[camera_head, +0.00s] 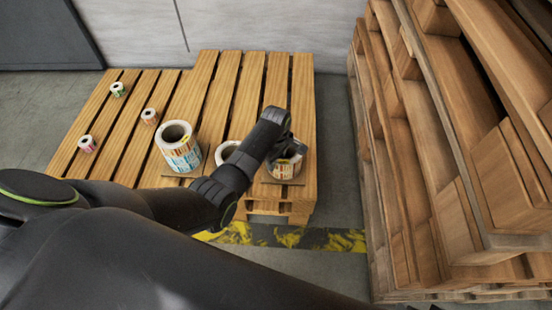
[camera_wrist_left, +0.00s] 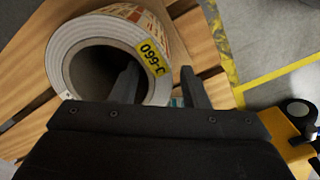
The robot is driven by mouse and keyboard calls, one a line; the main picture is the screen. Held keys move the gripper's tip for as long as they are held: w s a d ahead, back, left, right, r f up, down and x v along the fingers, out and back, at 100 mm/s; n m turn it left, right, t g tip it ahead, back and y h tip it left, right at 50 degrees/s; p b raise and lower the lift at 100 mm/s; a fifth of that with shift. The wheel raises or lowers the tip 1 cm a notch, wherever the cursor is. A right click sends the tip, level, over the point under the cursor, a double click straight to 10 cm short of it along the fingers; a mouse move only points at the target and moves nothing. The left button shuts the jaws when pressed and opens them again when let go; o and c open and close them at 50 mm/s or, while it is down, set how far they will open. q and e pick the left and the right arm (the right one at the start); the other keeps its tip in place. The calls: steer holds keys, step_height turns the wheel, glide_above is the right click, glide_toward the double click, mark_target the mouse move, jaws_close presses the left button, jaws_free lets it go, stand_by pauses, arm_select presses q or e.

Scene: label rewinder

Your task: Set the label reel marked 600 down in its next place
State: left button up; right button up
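A label reel (camera_head: 283,169) stands upright at the right front of the wooden pallet, on a brown sheet, partly hidden by my left gripper (camera_head: 287,148). In the left wrist view the reel (camera_wrist_left: 72,62) has a white rim, a wide dark bore and a yellow tag; its number looks like 660 or 600. My left gripper (camera_wrist_left: 160,75) has one finger over the bore and the other outside the wall. Gaps show between fingers and wall, so it looks open. A taller reel (camera_head: 183,155) and a reel partly behind my arm (camera_head: 226,150) stand to the left.
The pallet (camera_head: 225,85) also carries three small rolls: green (camera_head: 118,89), red (camera_head: 150,116) and pink (camera_head: 87,143). Stacked wooden pallets (camera_head: 430,150) rise close on the right. Yellow-black floor tape (camera_head: 290,237) runs in front. The pallet's back middle is clear.

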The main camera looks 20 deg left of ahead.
arm_select(q)
steer(key=shift+r, duration=0.6)
step_height(320, 180, up, 12)
steer(key=p, duration=0.5)
arm_select(e)
steer(key=f+g, duration=0.1)
steer(key=s+d+f+g, duration=0.1)
steer(key=f, duration=0.1)
steer(key=s+d+f+h, duration=0.1)
steer(key=f, duration=0.1)
steer(key=shift+f+g, duration=0.15)
steer(key=shift+g, duration=0.25)
arm_select(q)
steer(key=shift+f, duration=0.15)
steer(key=s+a+f+m, duration=0.2)
steer(key=s+m, duration=0.2)
steer(key=s, duration=0.7)
steer(key=s+a+f+m+t, duration=0.1)
steer(key=s+a+f+m, duration=0.2)
steer(key=s, duration=0.9)
steer(key=s+a+f+m, duration=0.2)
steer(key=s+m, duration=0.3)
steer(key=s, duration=0.7)
steer(key=shift+a+f+m+t, duration=0.3)
steer(key=shift+f+t, duration=0.1)
steer(key=shift+f, duration=0.25)
arm_select(e)
steer(key=shift+s+f, duration=0.1)
